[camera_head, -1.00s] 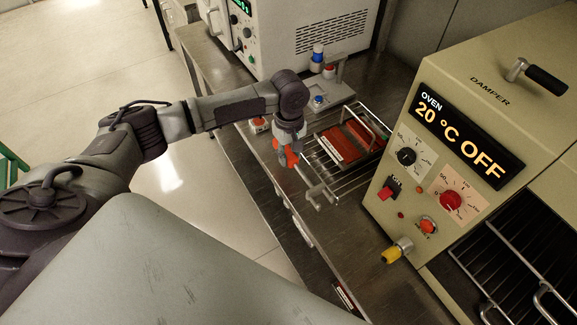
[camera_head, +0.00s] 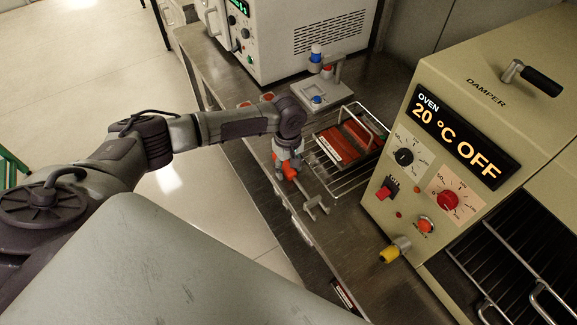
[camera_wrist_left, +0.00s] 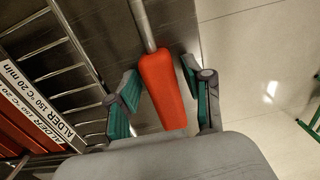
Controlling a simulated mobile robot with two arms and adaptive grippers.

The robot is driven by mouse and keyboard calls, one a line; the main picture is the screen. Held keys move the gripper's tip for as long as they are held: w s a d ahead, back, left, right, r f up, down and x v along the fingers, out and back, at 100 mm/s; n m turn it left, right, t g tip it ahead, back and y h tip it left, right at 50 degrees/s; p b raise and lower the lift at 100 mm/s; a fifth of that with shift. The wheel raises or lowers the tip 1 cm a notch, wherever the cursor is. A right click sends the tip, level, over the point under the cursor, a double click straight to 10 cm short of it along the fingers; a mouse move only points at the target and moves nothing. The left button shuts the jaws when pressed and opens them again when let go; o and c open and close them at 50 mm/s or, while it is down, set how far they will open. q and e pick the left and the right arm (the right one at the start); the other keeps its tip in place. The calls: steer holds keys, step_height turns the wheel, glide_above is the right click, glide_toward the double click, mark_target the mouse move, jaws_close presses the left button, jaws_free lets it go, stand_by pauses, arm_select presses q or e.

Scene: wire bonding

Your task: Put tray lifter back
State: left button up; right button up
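The tray lifter has an orange handle (camera_wrist_left: 163,90) and a grey metal rod with a forked end (camera_head: 316,208). It is at the front edge of the steel bench, in front of the wire rack (camera_head: 343,185); I cannot tell whether it fully rests on the bench. My left gripper (camera_head: 288,170) is over the handle. In the left wrist view, the fingers (camera_wrist_left: 165,108) stand on both sides of the handle with visible gaps, so it looks open around it. My right gripper is out of view.
A red tray (camera_head: 350,140) with a white label sits on the rack. The oven (camera_head: 480,100) stands at the right, reading 20 °C OFF. A white instrument (camera_head: 290,40) and a small stand (camera_head: 320,97) are behind. Floor lies beyond the bench's front edge.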

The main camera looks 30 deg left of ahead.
arm_select(q)
steer(key=shift+r, duration=0.15)
step_height(320, 180, up, 12)
steer(key=b, duration=0.1)
steer(key=shift+w+a, duration=0.15)
steer(key=shift+a, duration=0.05)
stand_by(0.4)
steer(key=shift+d, duration=0.1)
